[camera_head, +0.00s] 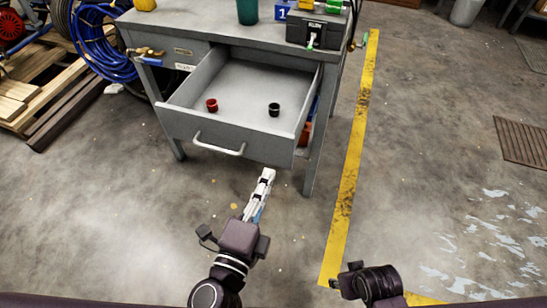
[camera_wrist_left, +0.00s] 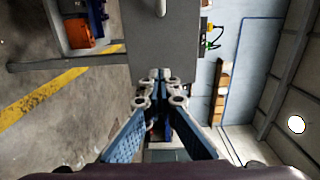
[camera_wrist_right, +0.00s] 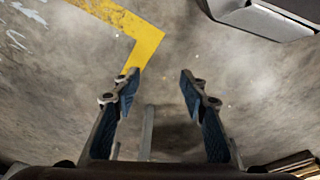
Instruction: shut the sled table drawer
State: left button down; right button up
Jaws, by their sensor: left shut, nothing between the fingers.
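The grey sled table (camera_head: 200,28) has its wide drawer (camera_head: 232,132) pulled well out towards me. A light bar handle (camera_head: 218,148) is on the drawer front. A red cap-like piece (camera_head: 212,105) and a black one (camera_head: 274,110) lie inside. My left gripper (camera_head: 268,172) is shut and empty, its tips just in front of the drawer front, right of the handle. In the left wrist view the shut tips (camera_wrist_left: 160,74) overlap the grey drawer front (camera_wrist_left: 175,45); I cannot tell whether they touch. My right gripper (camera_wrist_right: 157,80) is open and empty over the floor.
A dark toolbox (camera_head: 316,30), a green cup (camera_head: 247,11) and a blue numbered block (camera_head: 283,10) stand on the tabletop. A blue hose coil (camera_head: 98,45) and wooden planks (camera_head: 35,85) lie left. A yellow floor line (camera_head: 352,160) runs right of the table. Floor in front is clear.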

aim_at(278, 154)
pick_arm(q)
jog(key=p+x, duration=0.1)
jog(key=x, duration=0.2)
jog(key=shift+w+r, duration=0.1)
jog(key=shift+w, duration=0.15)
jog(key=shift+w+d+p, duration=0.3)
jog(key=shift+w, duration=0.3)
pick_arm(e)
notch_tip(278, 154, down, 7)
jog(key=s, duration=0.2)
jog(key=shift+r, duration=0.2)
jog(key=shift+d, duration=0.1)
